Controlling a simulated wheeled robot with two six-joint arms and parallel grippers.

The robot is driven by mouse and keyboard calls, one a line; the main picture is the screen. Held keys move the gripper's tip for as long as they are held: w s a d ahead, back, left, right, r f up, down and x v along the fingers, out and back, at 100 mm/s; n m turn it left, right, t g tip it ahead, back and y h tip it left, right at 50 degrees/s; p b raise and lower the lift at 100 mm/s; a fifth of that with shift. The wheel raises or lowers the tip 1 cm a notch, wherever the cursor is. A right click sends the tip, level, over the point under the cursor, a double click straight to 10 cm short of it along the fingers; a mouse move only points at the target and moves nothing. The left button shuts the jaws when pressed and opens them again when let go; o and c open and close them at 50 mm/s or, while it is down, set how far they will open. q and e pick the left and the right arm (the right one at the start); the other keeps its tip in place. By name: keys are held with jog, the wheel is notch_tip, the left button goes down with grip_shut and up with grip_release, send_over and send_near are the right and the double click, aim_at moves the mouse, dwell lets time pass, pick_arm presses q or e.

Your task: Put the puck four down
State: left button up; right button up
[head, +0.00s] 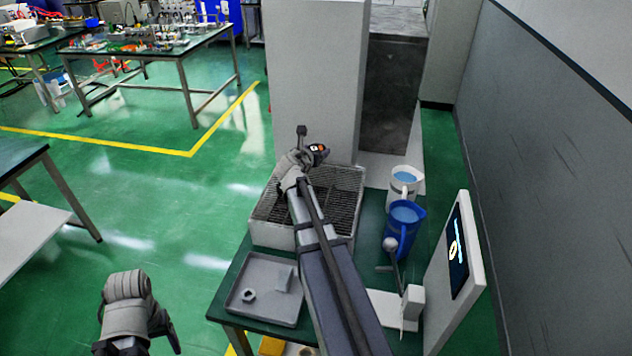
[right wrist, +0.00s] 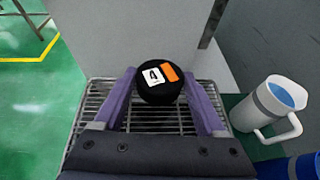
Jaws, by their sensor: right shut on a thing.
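Puck four (right wrist: 150,92) is a black round puck with a white label reading 4 and an orange patch. In the right wrist view it sits between the two purple fingers of my right gripper (right wrist: 160,98), which is shut on it. In the head view the puck (head: 319,151) shows just right of my right gripper (head: 309,147), over the far part of a grated metal box (head: 268,232). Its height over the grate is hard to tell. My left gripper (head: 165,335) is low at the left, away from the table, and its fingers are not clear.
A tall grey block (head: 312,75) stands right behind the grate. A white jug (head: 403,186) and a blue jug (head: 402,228) stand to its right. A grey tray (head: 245,300) lies in front, and an upright panel with a screen (head: 457,255) stands at the right.

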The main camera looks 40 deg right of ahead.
aim_at(315, 182)
jog(key=shift+s+a+f, duration=0.1)
jog(key=shift+f+b, duration=0.35)
jog(key=shift+b, duration=0.3)
notch_tip(315, 182, down, 9)
jog(key=b, duration=0.9)
jog(key=shift+f, duration=0.1)
jog(key=o, duration=1.4)
jog(key=shift+c, duration=0.2)
